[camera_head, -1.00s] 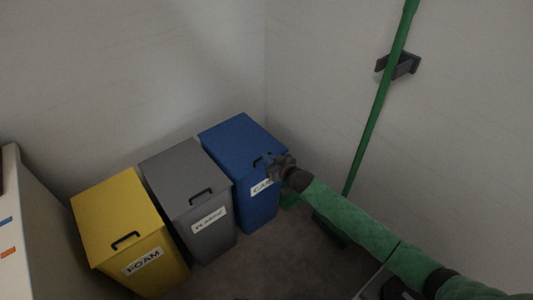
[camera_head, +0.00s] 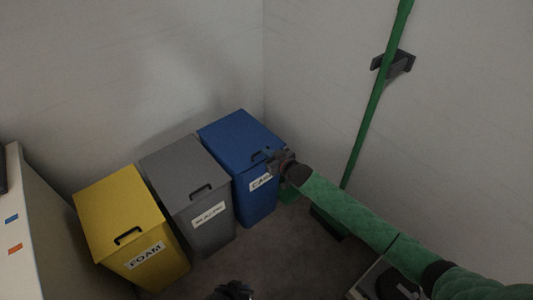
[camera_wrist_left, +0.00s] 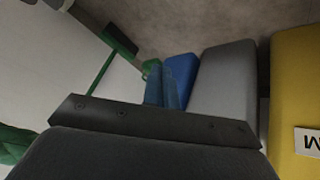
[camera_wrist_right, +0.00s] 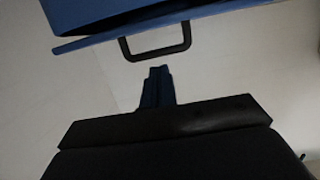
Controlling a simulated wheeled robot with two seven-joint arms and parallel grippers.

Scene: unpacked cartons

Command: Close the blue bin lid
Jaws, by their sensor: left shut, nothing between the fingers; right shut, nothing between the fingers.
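The blue bin (camera_head: 260,202) stands at the right end of a row of bins, with its blue lid (camera_head: 238,136) down or nearly down over it. In the right wrist view a dark wedge shows between the lid's edge (camera_wrist_right: 215,14) and the bin body; I cannot tell how far it is ajar. The black lid handle (camera_wrist_right: 158,52) is at the lid's front. My right gripper (camera_head: 272,160) is shut and empty, close to the handle; the right wrist view shows its fingertips (camera_wrist_right: 158,72) apart from it. My left gripper (camera_wrist_left: 167,72) is shut and empty, low at the bottom of the head view (camera_head: 236,290).
A grey bin (camera_head: 209,230) and a yellow bin (camera_head: 160,266) with lids down stand left of the blue one. A green pole (camera_head: 368,115) leans by the right wall. A white unit (camera_head: 18,230) is at far left.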

